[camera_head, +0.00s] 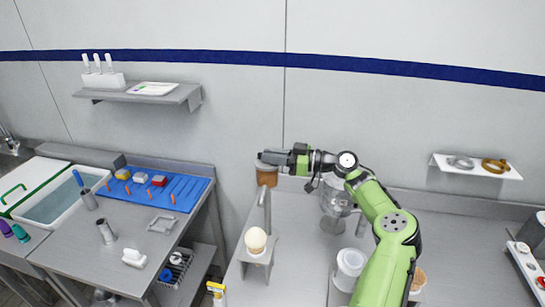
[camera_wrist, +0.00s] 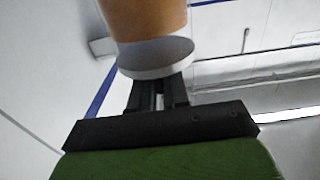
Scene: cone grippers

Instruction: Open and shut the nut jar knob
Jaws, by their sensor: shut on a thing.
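The nut jar (camera_head: 267,177) is a brown, round container in the middle of the head view, near the back wall. In the wrist view the jar (camera_wrist: 145,18) is tan at the top, with a pale grey disc-shaped lid (camera_wrist: 155,58) against it. My gripper (camera_head: 268,157) is at the jar's top in the head view. In the wrist view my gripper (camera_wrist: 158,92) has its black fingers close together at the lid, shut on the knob. The knob itself is hidden by the fingers and lid. I cannot tell whether the lid is seated or turned.
A metal stand with a pale ball (camera_head: 256,239) is below the jar. A glass vessel (camera_head: 335,205) and a white container (camera_head: 350,262) stand near my arm. A wall shelf (camera_head: 475,166) holds two rings. A blue mat (camera_head: 160,187) lies on the left table.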

